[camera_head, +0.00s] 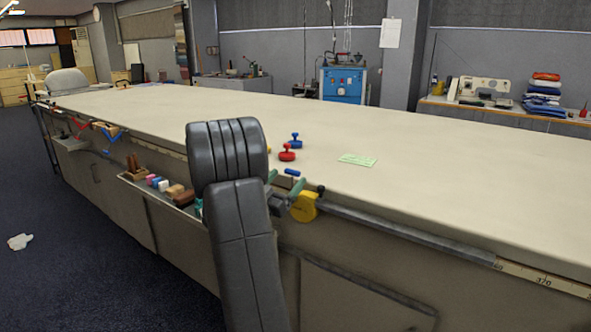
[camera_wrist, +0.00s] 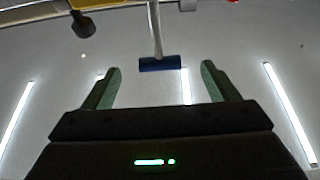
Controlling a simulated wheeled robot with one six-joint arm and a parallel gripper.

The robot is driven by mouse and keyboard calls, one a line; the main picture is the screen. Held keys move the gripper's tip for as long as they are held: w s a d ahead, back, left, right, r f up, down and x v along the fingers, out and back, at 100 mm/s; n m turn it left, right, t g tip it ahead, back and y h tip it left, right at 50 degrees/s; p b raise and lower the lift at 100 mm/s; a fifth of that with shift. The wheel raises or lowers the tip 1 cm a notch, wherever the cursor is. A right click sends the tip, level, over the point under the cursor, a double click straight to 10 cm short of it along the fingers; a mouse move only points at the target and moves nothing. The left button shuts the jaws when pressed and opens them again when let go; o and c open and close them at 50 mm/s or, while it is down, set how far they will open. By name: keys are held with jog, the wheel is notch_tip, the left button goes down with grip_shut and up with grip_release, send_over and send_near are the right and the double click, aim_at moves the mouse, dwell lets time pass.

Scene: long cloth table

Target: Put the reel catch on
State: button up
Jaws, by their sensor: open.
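The yellow reel (camera_head: 304,207) hangs at the table's near edge, just right of my gripper (camera_head: 285,182). A small blue bar (camera_head: 292,172) shows just beyond the fingers. In the wrist view the blue bar (camera_wrist: 160,64) sits crosswise on the end of a pale rod (camera_wrist: 155,30), like a lever handle; I take it for the reel catch. My gripper (camera_wrist: 161,70) is open, with one green finger on each side of the bar and visible gaps to both. A dark knob (camera_head: 321,188) stands by the reel; a dark knob also shows in the wrist view (camera_wrist: 82,24).
A red knobbed piece (camera_head: 287,152) and a blue one (camera_head: 295,139) stand on the cloth table (camera_head: 430,170), with a green card (camera_head: 357,160) to their right. A ledge with small blocks (camera_head: 160,184) runs along the table's side at left. The table's right part is clear.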

aim_at(291, 175)
jog(key=x, duration=0.6)
jog(key=c, duration=1.4)
jog(key=shift+a+f+b, duration=0.1)
jog(key=shift+b, duration=0.2)
